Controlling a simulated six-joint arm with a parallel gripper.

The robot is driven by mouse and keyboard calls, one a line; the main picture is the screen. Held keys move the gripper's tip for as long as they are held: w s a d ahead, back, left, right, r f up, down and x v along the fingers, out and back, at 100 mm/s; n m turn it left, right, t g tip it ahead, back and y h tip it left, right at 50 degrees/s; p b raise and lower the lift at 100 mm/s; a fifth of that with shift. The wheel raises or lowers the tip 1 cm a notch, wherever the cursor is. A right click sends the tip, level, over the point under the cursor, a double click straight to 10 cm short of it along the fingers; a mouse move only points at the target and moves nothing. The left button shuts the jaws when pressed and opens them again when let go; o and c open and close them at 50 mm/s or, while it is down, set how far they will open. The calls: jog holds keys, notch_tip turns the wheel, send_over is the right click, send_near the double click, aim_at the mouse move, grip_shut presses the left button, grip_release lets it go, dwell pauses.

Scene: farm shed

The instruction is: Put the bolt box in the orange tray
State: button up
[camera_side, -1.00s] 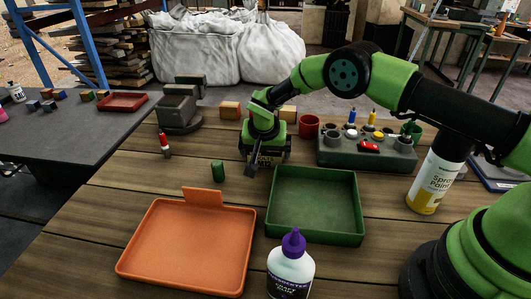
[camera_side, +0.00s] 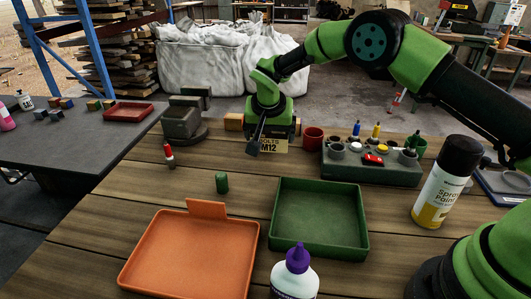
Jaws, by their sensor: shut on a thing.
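The bolt box (camera_side: 274,146), dark with a pale yellow label reading BOLTS M12, is in my gripper (camera_side: 265,138) at the back middle of the wooden table. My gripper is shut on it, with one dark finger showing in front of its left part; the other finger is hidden. The box appears raised a little above the table. The orange tray (camera_side: 190,252) lies empty at the front left, with an upright tab on its back edge. It is nearer the camera and left of my gripper.
An empty green tray (camera_side: 320,217) stands right of the orange one. A green cylinder (camera_side: 222,182) stands behind the orange tray. A glue bottle (camera_side: 295,276), spray can (camera_side: 447,182), grey holder block (camera_side: 370,170), red cup (camera_side: 313,138) and red-and-white marker (camera_side: 169,155) stand around.

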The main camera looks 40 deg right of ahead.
jog(key=shift+a+r, duration=0.1)
jog(key=shift+r, duration=0.7)
jog(key=s+a+n+t+y, duration=0.1)
jog(key=s+a+n, duration=0.15)
jog(key=a, duration=0.45)
jog(key=s+a+n+y, duration=0.1)
jog(key=a+n, duration=0.3)
jog(key=a, duration=0.2)
jog(key=n+y, duration=0.3)
jog(key=n, duration=0.3)
send_over(189, 252)
jog(key=d, duration=0.1)
jog(key=shift+n, duration=0.25)
jog(key=f, duration=0.2)
jog(key=s+f, duration=0.1)
jog(key=f, duration=0.1)
jog(key=shift+s+a+f, duration=0.1)
jog(key=shift+s+a, duration=0.1)
jog(key=shift+f, duration=2.5)
jog(key=shift+f, duration=0.15)
jog(key=o, duration=1)
jog(key=v, duration=1.2)
